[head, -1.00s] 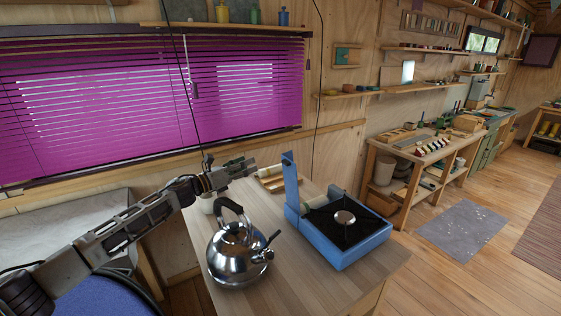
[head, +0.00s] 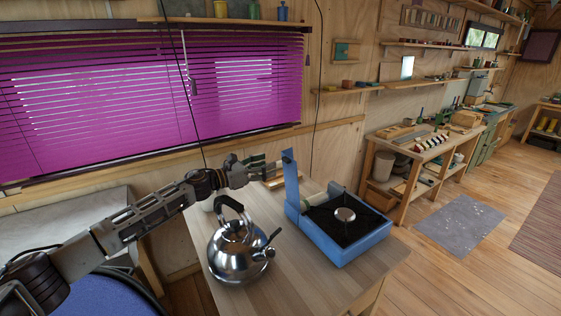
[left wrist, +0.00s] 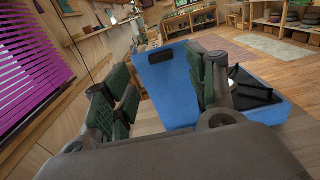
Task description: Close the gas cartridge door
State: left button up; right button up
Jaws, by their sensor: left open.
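The blue camping stove (head: 345,248) stands on the wooden table with its gas cartridge door (head: 291,181) raised upright at its left side. A pale cartridge (head: 311,199) shows partly beside the door. My left gripper (head: 268,168) is open and empty, just left of the door's upper part. In the left wrist view, the open fingers (left wrist: 160,95) frame the blue door (left wrist: 168,88), which has a dark slot near its top. The door appears beyond the fingers; I cannot tell if they touch it. My right gripper is out of view.
A steel kettle (head: 238,250) stands on the table (head: 300,285) under my left forearm, left of the stove. The table's front middle is clear. The blind (head: 150,100) hangs on the wall behind.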

aim_at(284, 159)
pick_arm(q)
jog(key=shift+p+x, duration=0.75)
jog(key=shift+x, duration=1.95)
jog(key=shift+w+d, duration=0.35)
jog(key=shift+d, duration=0.1)
grip_shut()
